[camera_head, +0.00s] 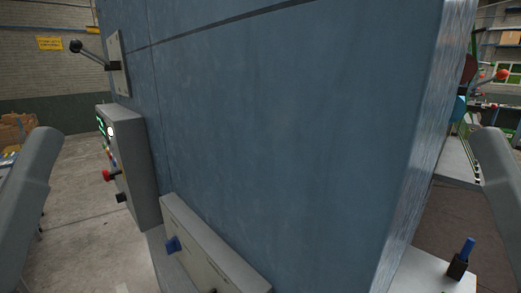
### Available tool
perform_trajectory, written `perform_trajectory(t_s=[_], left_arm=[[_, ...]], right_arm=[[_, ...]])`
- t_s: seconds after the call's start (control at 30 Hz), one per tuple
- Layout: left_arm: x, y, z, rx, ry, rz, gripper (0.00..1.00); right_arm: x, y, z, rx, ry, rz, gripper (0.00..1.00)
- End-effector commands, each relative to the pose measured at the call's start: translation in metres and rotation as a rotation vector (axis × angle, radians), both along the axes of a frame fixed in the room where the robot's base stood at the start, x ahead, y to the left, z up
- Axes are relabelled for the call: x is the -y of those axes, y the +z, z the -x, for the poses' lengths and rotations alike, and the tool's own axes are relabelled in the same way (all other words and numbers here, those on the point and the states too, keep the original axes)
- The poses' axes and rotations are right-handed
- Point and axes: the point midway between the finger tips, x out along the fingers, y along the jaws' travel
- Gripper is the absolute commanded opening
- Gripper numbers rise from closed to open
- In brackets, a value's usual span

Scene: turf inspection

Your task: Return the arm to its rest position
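My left arm (28,195) shows as a smooth grey link at the left edge of the head view. My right arm (500,180) shows as a similar grey link at the right edge. Both links lean at a slant and stand apart from the blue cabinet (290,130) between them. Neither gripper's fingers show, so I cannot see what they hold.
The cabinet fills the middle. On its left face are a lever (90,53) with a black knob and a control box (130,165) with buttons. A grey box (205,245) with a blue switch sits low. A blue peg (467,249) stands right. Concrete floor (85,215) is open at left.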

Motion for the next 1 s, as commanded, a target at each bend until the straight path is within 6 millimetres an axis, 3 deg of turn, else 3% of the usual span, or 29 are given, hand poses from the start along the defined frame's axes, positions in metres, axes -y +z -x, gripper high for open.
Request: perform_trajectory(t_s=[0.03, 0.1, 0.3, 0.4, 0.5, 1.0], left_arm=[[0.000, 0.052, 0.000, 0.000, 0.000, 0.000, 0.71], [0.000, 0.086, 0.000, 0.000, -0.001, 0.001, 0.71], [0.000, 0.168, 0.000, -0.001, -0.001, 0.000, 0.71], [0.000, 0.190, 0.000, -0.001, -0.001, 0.000, 0.71], [0.000, 0.197, 0.000, -0.001, -0.001, 0.000, 0.71], [0.000, 0.194, 0.000, 0.000, -0.001, 0.000, 0.71]], right_arm=[[0.000, 0.052, 0.000, 0.000, 0.000, 0.000, 0.50], [0.000, 0.086, 0.000, 0.000, 0.000, 0.000, 0.50], [0.000, 0.169, 0.000, 0.000, 0.000, 0.000, 0.50], [0.000, 0.190, 0.000, 0.000, 0.000, 0.000, 0.50], [0.000, 0.197, 0.000, 0.000, 0.000, 0.000, 0.50], [0.000, 0.194, 0.000, -0.001, 0.000, 0.000, 0.50]])
